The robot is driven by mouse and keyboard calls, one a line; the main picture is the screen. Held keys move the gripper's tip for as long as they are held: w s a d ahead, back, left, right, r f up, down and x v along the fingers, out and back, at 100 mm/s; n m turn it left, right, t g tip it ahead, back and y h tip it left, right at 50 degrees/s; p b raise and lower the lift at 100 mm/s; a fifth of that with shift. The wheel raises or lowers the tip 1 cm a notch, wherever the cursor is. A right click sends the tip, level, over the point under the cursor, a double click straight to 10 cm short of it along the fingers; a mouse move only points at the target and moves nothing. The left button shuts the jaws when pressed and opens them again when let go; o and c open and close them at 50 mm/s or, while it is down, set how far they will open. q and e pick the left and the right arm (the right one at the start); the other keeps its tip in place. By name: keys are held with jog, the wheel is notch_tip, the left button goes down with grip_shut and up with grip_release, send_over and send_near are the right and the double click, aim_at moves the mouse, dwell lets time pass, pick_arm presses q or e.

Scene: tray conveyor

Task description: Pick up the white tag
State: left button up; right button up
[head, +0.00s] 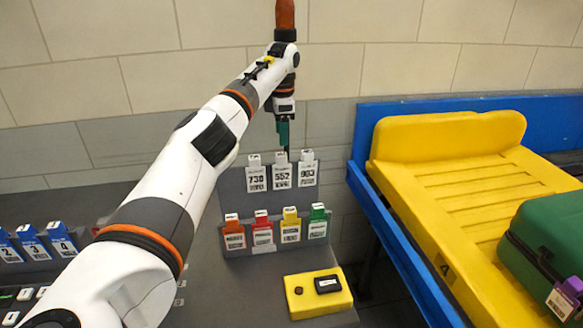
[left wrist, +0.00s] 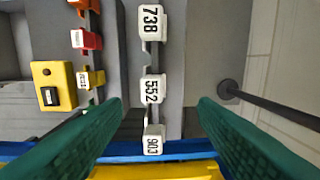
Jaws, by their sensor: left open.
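Three white tags stand in a row in the upper holder of a grey rack: tag 738 (head: 256,174), tag 552 (head: 281,172) and tag 903 (head: 307,169). In the left wrist view they run from tag 738 (left wrist: 151,22) through tag 552 (left wrist: 152,89) to tag 903 (left wrist: 153,140). My left gripper (head: 284,146) points down over the upper row, close above tag 552. Its green fingers (left wrist: 160,102) are open and empty, with tags 552 and 903 showing in the gap. The exact height above the tags is unclear. My right gripper is out of view.
Orange, red, yellow (head: 290,226) and green tags fill the lower holder. A yellow block (head: 334,301) with a black device sits in front. Blue tags (head: 33,245) stand at left. At right, a blue-framed conveyor (head: 397,258) carries a yellow tray (head: 449,138) and green suitcase (head: 553,240).

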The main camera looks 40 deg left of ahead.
pick_arm(q)
send_over(281, 163)
jog(key=w+a, duration=0.1)
notch_tip(281, 163, down, 4)
jog(key=shift+a+f, duration=0.1)
jog(key=shift+w+f+p, duration=0.2)
jog(key=shift+f+p, duration=0.15)
jog(key=shift+f, duration=0.3)
notch_tip(281, 163, down, 4)
jog(key=shift+s+f+p, duration=0.15)
jog(key=shift+p, duration=0.6)
jog(key=shift+f, duration=0.35)
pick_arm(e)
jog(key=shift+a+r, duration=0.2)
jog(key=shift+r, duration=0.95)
pick_arm(q)
jog(key=shift+c, duration=0.4)
jog(key=c, duration=1)
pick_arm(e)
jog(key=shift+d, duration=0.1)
pick_arm(q)
jog(key=shift+r, duration=0.1)
